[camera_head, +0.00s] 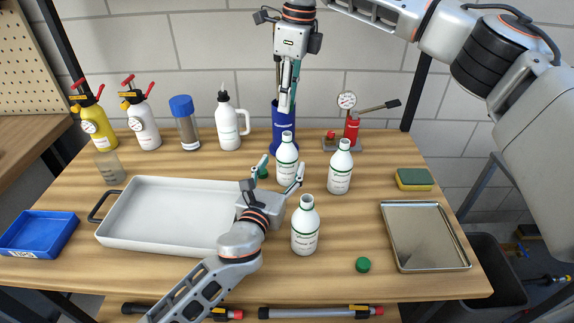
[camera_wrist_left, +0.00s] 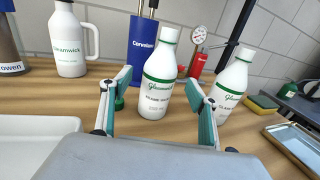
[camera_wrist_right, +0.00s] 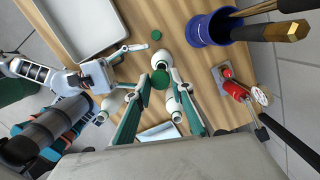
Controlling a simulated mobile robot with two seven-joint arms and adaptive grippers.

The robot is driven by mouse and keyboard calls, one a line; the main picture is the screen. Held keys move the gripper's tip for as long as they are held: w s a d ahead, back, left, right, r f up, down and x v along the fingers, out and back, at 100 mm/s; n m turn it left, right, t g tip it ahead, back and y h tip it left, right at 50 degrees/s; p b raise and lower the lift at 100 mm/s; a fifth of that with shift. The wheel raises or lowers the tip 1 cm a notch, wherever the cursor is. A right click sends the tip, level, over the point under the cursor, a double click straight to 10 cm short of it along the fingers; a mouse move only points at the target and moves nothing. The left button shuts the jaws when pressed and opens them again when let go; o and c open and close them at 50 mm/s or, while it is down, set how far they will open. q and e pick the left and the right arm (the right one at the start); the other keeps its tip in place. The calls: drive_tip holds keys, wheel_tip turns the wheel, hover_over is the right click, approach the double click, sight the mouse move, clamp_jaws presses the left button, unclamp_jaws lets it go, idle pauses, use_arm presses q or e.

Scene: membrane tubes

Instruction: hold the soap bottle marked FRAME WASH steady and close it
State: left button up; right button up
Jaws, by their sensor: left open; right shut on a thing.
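A white soap bottle (camera_head: 287,168) with green bands and no cap stands upright behind my left gripper (camera_head: 283,162). In the left wrist view this bottle (camera_wrist_left: 158,80) stands between the open fingers; its small label seems to read FRAME WASH, and contact cannot be told. My right gripper (camera_head: 284,108) is above the bottle. In the right wrist view it is shut on a green cap (camera_wrist_right: 160,79), close to the bottle's mouth (camera_wrist_right: 160,58). Two similar uncapped bottles stand at the right (camera_head: 340,170) and nearer (camera_head: 305,228).
One loose green cap (camera_head: 363,265) lies at the front right, another (camera_head: 262,172) by the left gripper. A white tray (camera_head: 120,235) is at left, a metal tray (camera_head: 425,238) at right. A blue holder (camera_head: 280,140) stands close behind the bottle.

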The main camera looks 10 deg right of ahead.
use_arm(q)
drive_tip(key=shift+x, duration=2.5)
use_arm(e)
drive_tip(key=shift+w, duration=0.1)
use_arm(q)
drive_tip(key=shift+f, duration=0.1)
drive_tip(key=c, duration=1.7)
use_arm(e)
hover_over(285, 133)
drive_tip(key=shift+d+f, duration=0.2)
drive_tip(key=shift+f, duration=1.1)
drive_tip(key=shift+d+f, duration=0.15)
drive_tip(key=shift+f, duration=1.1)
